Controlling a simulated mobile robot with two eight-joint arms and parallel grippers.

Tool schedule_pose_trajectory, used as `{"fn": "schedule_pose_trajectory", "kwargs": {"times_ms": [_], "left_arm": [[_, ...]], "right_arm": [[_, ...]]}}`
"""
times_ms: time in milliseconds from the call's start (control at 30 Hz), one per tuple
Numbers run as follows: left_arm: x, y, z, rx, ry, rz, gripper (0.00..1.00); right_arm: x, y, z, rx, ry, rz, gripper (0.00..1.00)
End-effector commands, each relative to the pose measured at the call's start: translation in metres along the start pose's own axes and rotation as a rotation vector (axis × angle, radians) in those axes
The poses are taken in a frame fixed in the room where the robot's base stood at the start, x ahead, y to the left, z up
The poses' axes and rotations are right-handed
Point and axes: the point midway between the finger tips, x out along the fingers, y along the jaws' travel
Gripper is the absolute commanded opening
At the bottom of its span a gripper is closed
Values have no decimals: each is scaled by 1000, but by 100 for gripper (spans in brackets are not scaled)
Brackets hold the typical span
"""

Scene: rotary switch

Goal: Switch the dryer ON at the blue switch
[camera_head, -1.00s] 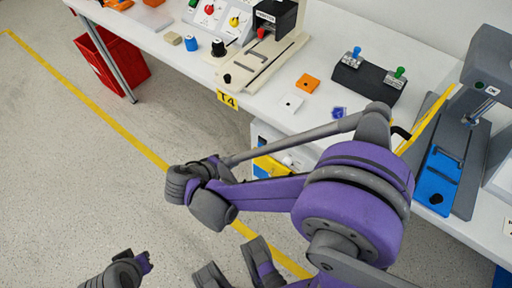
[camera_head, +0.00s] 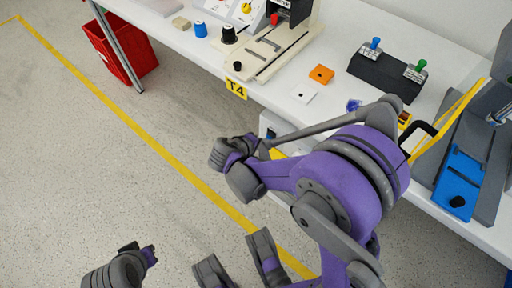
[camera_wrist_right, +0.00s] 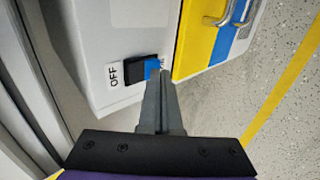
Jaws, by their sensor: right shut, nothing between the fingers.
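A label reading OFF (camera_wrist_right: 113,74) is beside the black part; another label, partly covered, is by the blue part. My right gripper (camera_wrist_right: 160,76) is shut and empty, its fingertips at the blue part's edge. I cannot tell whether they touch it. In the head view my right arm hides the switch and its gripper. My left gripper is not identifiable there; only grey and purple arm parts show along the bottom.
In the head view the table holds a black block with blue and green knobs (camera_head: 388,75) and a blue device (camera_head: 459,183). A red bin (camera_head: 128,55) stands left.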

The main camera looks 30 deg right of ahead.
Motion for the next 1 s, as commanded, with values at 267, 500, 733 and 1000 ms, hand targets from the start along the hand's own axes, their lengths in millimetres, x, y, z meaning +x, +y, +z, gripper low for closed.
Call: {"fn": "schedule_pose_trajectory", "kwargs": {"times_ms": [267,500,733,1000], "left_arm": [[0,0,0,0,0,0,0],[3,0,1,0,-1,0,0],[2,0,0,0,-1,0,0],[-8,0,-2,0,3,0,0]], "right_arm": [[3,2,0,0,1,0,0],[8,3,0,1,-1,0,0],[7,4,0,1,-1,1,0],[-1,13,0,0,0,3,0]]}}
